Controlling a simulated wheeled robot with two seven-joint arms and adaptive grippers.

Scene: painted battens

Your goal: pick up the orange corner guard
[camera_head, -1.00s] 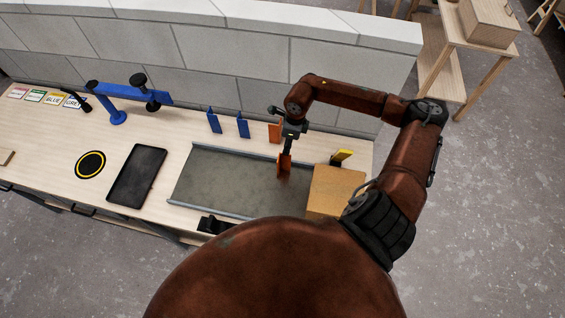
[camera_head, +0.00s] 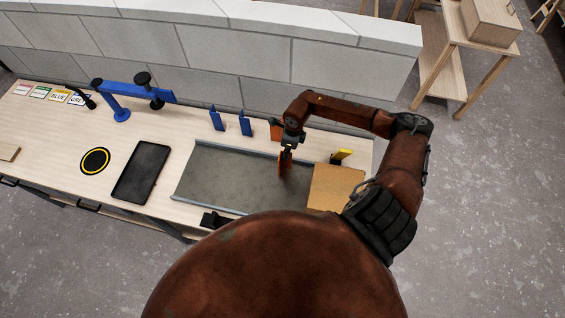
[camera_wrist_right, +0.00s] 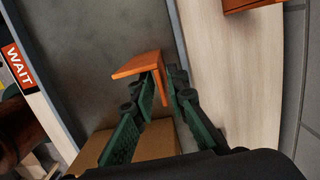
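The orange corner guard (camera_head: 283,165) stands on the grey mat (camera_head: 218,179), below my right gripper (camera_head: 286,152). In the right wrist view the guard (camera_wrist_right: 140,65) shows a broad flange on top and a thin upright flange. That upright flange runs between the two green-padded fingers of my right gripper (camera_wrist_right: 162,88). The fingers are close together and appear to press on it from both sides; the exact contact is small in view. A second orange piece (camera_head: 275,127) stands behind, partly hidden by my right arm. My left gripper is not clearly in view.
A cardboard box (camera_head: 335,187) stands right of the guard, near the arm. A yellow piece (camera_head: 342,156) and two blue pieces (camera_head: 231,122) stand along the back. A dark tray (camera_head: 141,172) and a blue stand (camera_head: 121,113) are at the left. A block wall (camera_head: 235,68) rises behind.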

